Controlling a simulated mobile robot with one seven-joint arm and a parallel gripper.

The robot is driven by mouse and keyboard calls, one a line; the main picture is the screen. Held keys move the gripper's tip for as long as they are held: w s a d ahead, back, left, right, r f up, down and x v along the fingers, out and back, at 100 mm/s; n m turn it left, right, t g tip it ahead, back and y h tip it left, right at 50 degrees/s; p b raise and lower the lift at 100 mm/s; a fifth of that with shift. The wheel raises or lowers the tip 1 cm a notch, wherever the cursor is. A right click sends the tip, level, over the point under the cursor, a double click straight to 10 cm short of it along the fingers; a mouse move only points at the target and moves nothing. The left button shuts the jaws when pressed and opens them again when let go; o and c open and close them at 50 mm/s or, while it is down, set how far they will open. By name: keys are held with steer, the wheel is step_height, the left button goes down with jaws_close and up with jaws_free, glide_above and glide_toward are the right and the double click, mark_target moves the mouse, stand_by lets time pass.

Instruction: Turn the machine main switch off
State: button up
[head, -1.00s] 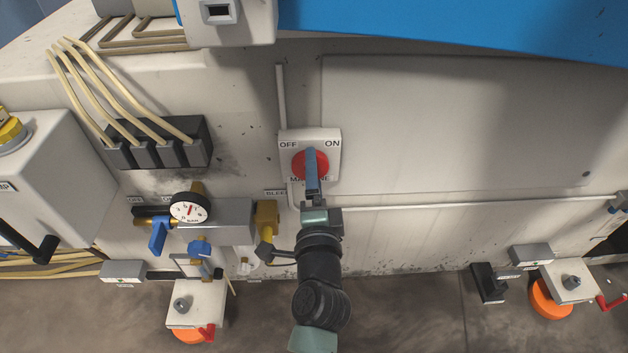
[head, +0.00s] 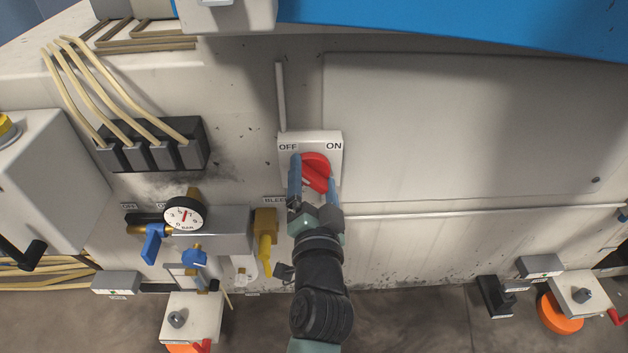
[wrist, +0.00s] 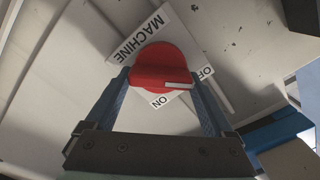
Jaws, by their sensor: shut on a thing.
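The main switch is a red rotary knob (head: 316,170) on a white plate (head: 336,158) lettered OFF at upper left and ON at upper right. In the wrist view the red knob (wrist: 157,66) carries a white mark that points between ON and OFF. My gripper (head: 313,182) has one blue finger on each side of the knob, shut on its grip bar. The wrist view also shows my gripper (wrist: 164,98) with its fingers flanking the knob. The lower part of the plate is hidden behind my gripper in the head view.
A pressure gauge (head: 184,214) with blue and yellow valve handles sits left of my arm. A black connector block (head: 150,150) with cream cables is at upper left. The flat panel (head: 460,125) to the right is clear.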

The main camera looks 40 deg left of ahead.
stand_by(0.4)
steer(key=o, duration=1.1)
steer(key=v, duration=1.3)
